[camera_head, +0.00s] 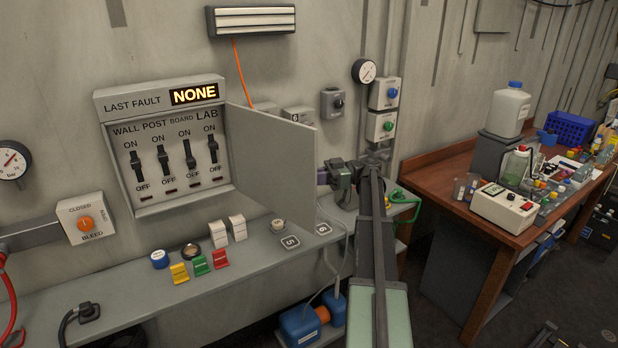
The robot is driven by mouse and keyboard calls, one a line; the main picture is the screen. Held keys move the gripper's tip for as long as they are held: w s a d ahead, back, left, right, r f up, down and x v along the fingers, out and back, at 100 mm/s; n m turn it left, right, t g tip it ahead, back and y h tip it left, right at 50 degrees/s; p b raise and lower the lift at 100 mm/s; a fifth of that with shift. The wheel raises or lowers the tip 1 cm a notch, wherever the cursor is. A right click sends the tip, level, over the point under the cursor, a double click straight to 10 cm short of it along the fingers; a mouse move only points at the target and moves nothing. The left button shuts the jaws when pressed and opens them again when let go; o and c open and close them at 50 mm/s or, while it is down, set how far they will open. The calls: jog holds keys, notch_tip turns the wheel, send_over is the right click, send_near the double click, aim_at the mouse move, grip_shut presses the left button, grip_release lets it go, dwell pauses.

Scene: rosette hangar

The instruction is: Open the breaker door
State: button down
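The breaker box (162,100) is on the wall at the left, with a "LAST FAULT" display (194,95) reading "NONE". Its grey door (272,158) is hinged on the right side and stands swung wide open. Several dark switches (163,160) show inside, labelled WALL, POST, BOARD and LAB. My gripper (330,176) is just right of the door's free edge, at about mid-height of the door. Whether it touches the door, and whether its fingers are open or shut, I cannot tell at this size.
A grey shelf (120,285) below the box holds coloured blocks and small jars. A gauge (364,71) and button boxes (383,110) are on the wall behind my arm. A cluttered wooden bench (440,185) stands right. Blue equipment (300,325) sits under the shelf.

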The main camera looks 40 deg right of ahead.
dwell(0.4)
jog(key=c, duration=1.2)
grip_release()
jog(key=shift+w, duration=0.1)
jog(key=shift+d, duration=0.1)
